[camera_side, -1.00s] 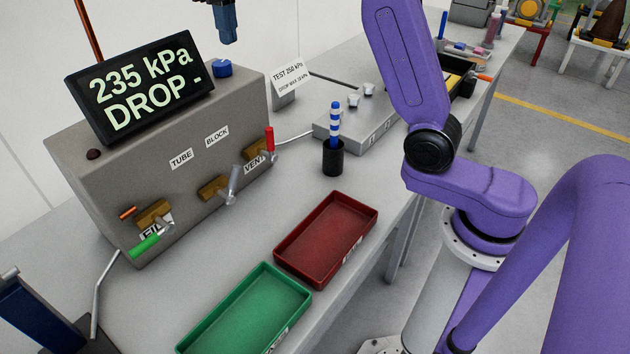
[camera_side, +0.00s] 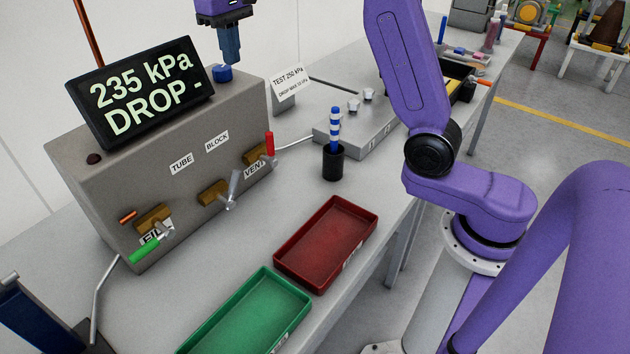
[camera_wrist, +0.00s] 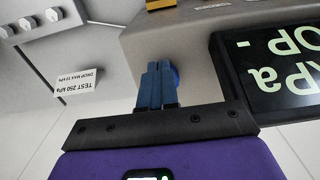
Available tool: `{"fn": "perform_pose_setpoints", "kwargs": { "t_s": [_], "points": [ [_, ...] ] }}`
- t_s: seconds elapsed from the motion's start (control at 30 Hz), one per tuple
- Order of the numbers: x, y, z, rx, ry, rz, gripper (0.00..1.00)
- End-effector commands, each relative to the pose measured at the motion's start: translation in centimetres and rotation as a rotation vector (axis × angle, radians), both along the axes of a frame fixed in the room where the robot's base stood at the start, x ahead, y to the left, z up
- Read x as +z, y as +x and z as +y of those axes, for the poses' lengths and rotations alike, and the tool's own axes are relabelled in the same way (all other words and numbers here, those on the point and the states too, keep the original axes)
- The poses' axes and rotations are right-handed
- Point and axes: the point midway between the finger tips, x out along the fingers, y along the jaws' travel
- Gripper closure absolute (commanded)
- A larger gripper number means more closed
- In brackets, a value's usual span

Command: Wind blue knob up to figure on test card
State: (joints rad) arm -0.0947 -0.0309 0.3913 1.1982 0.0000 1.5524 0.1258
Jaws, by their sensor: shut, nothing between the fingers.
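The blue knob (camera_side: 222,72) sits on top of the grey test box (camera_side: 165,160). The display (camera_side: 140,92) on the box reads 235 kPa, DROP -. The test card (camera_side: 290,82) behind the box reads TEST 250 kPa, DROP MAX 10 kPa as far as I can make out. My gripper (camera_side: 230,58) is shut and empty, its blue fingers pointing down just above the knob; I cannot tell whether the tips touch it. In the wrist view the fingers (camera_wrist: 156,66) are together and partly hide the knob (camera_wrist: 175,76). The card (camera_wrist: 75,86) appears upside down there.
The box front carries a green-handled valve (camera_side: 150,245), a grey-handled valve (camera_side: 232,190) and a red-handled valve (camera_side: 269,150). A red tray (camera_side: 280,262), a green tray (camera_side: 190,345) and a black cup (camera_side: 333,163) with a striped pen stand on the bench. A copper rod (camera_side: 88,40) rises behind the display.

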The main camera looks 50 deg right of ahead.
Motion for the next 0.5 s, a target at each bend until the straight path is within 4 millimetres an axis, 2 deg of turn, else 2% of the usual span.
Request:
{"fn": "perform_pose_setpoints", "kwargs": {
  "t_s": [0.2, 0.5],
  "points": [
    [-2.0, 0.0, 0.0, 0.0, 0.0, 0.001, 1.0],
    [-3.1, 0.0, 0.0, 0.0, -0.001, 0.008, 1.0]
  ]
}}
